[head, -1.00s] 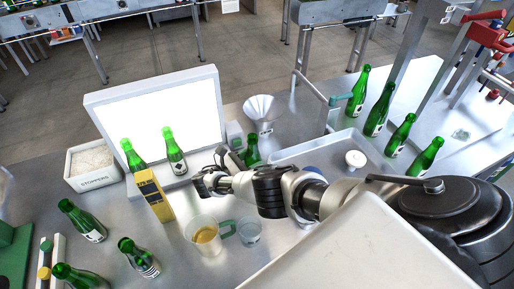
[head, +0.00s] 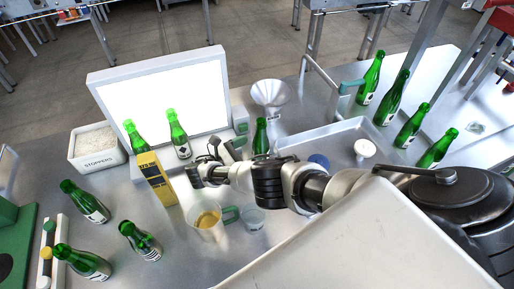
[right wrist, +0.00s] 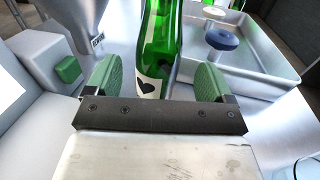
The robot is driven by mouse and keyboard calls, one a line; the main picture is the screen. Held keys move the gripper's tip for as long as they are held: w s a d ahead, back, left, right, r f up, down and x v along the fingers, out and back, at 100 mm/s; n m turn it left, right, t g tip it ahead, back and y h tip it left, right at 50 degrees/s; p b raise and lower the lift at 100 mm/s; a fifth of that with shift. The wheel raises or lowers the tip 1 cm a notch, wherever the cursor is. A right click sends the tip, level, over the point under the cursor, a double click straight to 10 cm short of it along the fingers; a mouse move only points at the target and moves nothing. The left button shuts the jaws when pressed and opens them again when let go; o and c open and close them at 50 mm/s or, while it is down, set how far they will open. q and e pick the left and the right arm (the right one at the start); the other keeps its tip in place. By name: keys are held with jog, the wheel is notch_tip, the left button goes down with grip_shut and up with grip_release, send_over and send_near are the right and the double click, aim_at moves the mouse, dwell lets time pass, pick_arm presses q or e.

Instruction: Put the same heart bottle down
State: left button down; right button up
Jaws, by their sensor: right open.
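The heart bottle (right wrist: 158,50) is green glass with a black heart on a pale label. In the right wrist view it stands between the two green finger pads of my right gripper (right wrist: 153,82), with gaps to the pads; its foot is hidden by the gripper body. In the head view its neck and shoulder (head: 261,136) show upright behind my right arm, between the light panel and the metal tray. My right gripper is open. My left gripper is not in view.
A funnel (head: 269,94) stands just behind the bottle. The metal tray (head: 339,137) on the right holds a white round piece (head: 365,149) and a blue one (head: 319,160). A glass jug (head: 207,221) and a yellow box (head: 155,180) stand in front. Several other green bottles stand around.

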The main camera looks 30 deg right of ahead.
jog(key=shift+w+a, duration=0.1)
jog(key=shift+a, duration=1.75)
